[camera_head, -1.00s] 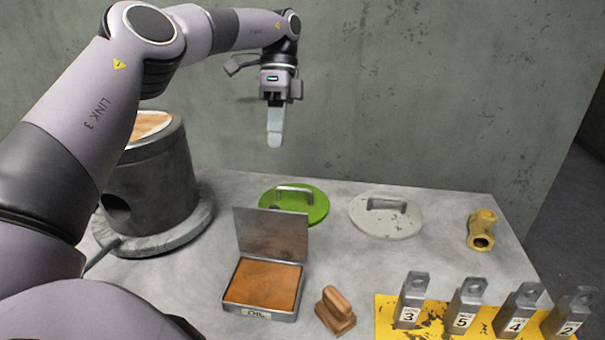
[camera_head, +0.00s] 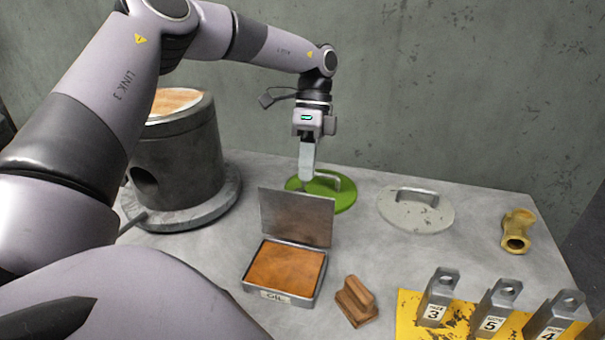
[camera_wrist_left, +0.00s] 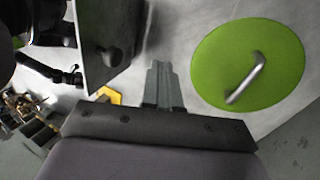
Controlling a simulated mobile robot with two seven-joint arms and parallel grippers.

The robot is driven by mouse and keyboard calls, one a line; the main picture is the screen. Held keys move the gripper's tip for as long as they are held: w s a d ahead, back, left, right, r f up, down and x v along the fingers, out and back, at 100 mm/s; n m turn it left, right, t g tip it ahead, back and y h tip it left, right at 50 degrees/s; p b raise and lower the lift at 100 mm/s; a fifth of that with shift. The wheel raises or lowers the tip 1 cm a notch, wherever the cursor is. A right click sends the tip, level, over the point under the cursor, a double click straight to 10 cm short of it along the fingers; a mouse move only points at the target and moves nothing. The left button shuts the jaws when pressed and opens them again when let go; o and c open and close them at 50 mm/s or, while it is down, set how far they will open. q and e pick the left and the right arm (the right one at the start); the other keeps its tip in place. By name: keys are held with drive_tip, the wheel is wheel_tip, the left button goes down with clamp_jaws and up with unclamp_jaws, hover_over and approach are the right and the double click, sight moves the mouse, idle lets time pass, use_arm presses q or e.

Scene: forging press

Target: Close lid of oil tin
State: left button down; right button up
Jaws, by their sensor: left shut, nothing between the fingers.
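The oil tin (camera_head: 284,272) is a shallow metal box labelled OIL with a brown-orange filling, on the grey table. Its lid (camera_head: 297,217) stands open, upright along the tin's back edge. My left gripper (camera_head: 306,186) is shut and empty, pointing down behind the lid, next to the green round cover. In the left wrist view the shut fingers (camera_wrist_left: 163,88) show between the grey plate of the lid (camera_wrist_left: 105,40), at left, and the green cover (camera_wrist_left: 248,64), at right. The fingers appear apart from the lid. My right gripper is out of view.
A green disc with a handle (camera_head: 335,192) lies behind the lid, and a grey disc (camera_head: 415,209) lies right of it. A wooden block (camera_head: 356,301), numbered metal blocks (camera_head: 438,297) and a brass fitting (camera_head: 517,231) stand to the right. A large dark cylinder (camera_head: 178,155) stands left.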

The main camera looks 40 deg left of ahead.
sight(298, 212)
use_arm(q)
drive_tip(key=shift+s+d+r+p, duration=0.15)
drive_tip(key=shift+s+d, duration=0.2)
drive_tip(key=shift+s, duration=0.2)
drive_tip(key=shift+s+d+p, duration=0.1)
drive_tip(key=shift+s+d, duration=0.25)
drive_tip(key=shift+s, duration=0.2)
drive_tip(key=shift+s+d+r+p, duration=0.15)
drive_tip(key=shift+s+d, duration=0.2)
drive_tip(key=shift+s, duration=0.2)
drive_tip(key=shift+a, duration=0.1)
